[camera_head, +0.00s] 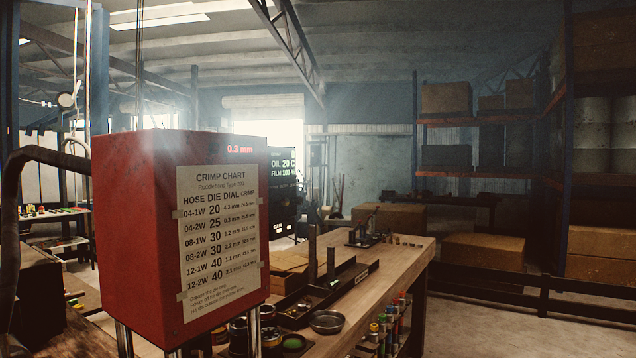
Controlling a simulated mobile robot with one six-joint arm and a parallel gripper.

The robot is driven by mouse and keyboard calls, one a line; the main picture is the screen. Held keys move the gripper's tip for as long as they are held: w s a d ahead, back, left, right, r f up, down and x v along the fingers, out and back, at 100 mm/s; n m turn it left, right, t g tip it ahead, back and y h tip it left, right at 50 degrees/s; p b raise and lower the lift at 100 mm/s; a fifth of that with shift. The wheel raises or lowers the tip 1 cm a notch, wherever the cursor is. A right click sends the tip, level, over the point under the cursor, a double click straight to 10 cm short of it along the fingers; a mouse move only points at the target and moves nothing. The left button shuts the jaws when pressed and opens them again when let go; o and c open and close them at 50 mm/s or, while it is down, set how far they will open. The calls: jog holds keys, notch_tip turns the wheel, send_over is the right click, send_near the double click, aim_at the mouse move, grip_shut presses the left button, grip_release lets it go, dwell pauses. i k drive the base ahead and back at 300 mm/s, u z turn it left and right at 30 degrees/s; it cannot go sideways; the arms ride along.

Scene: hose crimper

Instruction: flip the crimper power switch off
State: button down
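The crimper (135,230) is a large red box at the left, standing on metal posts. A paper crimp chart (218,240) is taped to its side, and a red readout above the chart shows 0.3 mm. I cannot make out a power switch on the faces that show. My gripper is not in view. A dark hose or cable curves at the far left, beside the crimper.
A wooden workbench (392,272) runs to the right of the crimper, with a round metal dish (326,321), jars and trays on it. A dark display screen (283,170) stands behind the crimper. Shelves with boxes (446,98) stand at the back right. Open floor shows at the lower right.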

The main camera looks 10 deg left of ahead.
aim_at(285, 200)
jog(key=u, duration=0.25)
jog(key=i, duration=0.85)
jog(key=u, duration=0.7)
